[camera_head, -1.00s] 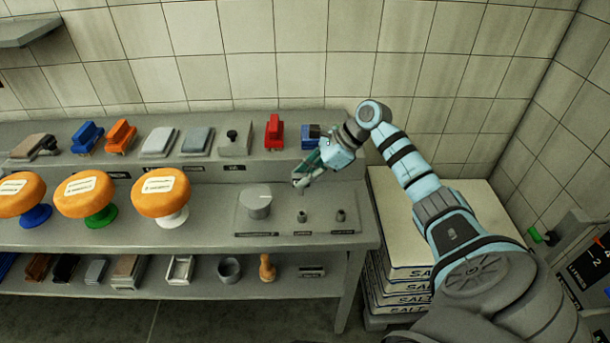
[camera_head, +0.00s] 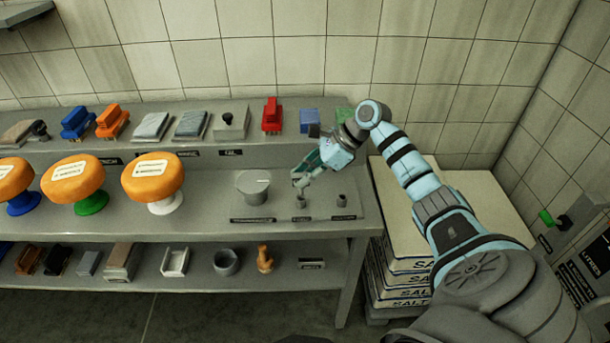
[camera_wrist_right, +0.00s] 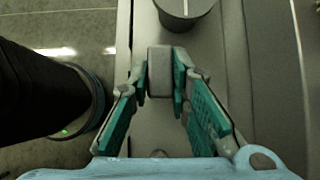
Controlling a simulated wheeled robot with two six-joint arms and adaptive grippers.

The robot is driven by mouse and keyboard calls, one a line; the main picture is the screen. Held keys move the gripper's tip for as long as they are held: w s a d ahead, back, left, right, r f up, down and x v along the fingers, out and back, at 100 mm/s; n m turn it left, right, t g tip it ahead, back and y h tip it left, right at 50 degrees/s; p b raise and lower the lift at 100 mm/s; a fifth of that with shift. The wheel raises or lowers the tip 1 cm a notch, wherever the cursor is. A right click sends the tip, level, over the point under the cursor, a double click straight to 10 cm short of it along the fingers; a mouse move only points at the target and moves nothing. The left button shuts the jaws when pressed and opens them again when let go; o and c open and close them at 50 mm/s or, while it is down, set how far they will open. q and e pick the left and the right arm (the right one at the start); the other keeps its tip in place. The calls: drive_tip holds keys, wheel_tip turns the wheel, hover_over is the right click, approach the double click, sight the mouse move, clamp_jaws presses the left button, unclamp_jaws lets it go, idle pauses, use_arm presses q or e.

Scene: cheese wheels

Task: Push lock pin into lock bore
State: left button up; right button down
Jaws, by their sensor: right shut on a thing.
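My right gripper (camera_head: 301,184) is over the grey panel (camera_head: 275,212) on the bench, directly above the middle small grey fitting (camera_head: 301,201). In the right wrist view its green-padded fingers are shut on a grey blocky piece (camera_wrist_right: 160,72), probably the lock pin's head. Whether the pin stands in a bore is hidden by the fingers and too small to tell. A second small grey fitting (camera_head: 342,200) stands to the right on the panel. A large grey round knob (camera_head: 253,187) stands to the left. My left gripper is not in view.
Orange cheese wheels on stands, such as the nearest one (camera_head: 152,177), fill the bench's left side. Red (camera_head: 272,116) and blue (camera_head: 309,121) items sit on the back ledge. Stacked salt sacks (camera_head: 408,225) stand right of the bench.

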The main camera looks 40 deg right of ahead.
idle(0.4)
drive_tip(key=shift+b, duration=0.5)
idle(0.5)
drive_tip(key=shift+f, duration=0.15)
idle(0.4)
drive_tip(key=shift+f+b, duration=0.35)
drive_tip(key=shift+b, duration=0.2)
drive_tip(key=shift+f+b, duration=1.45)
drive_tip(key=shift+f, duration=0.1)
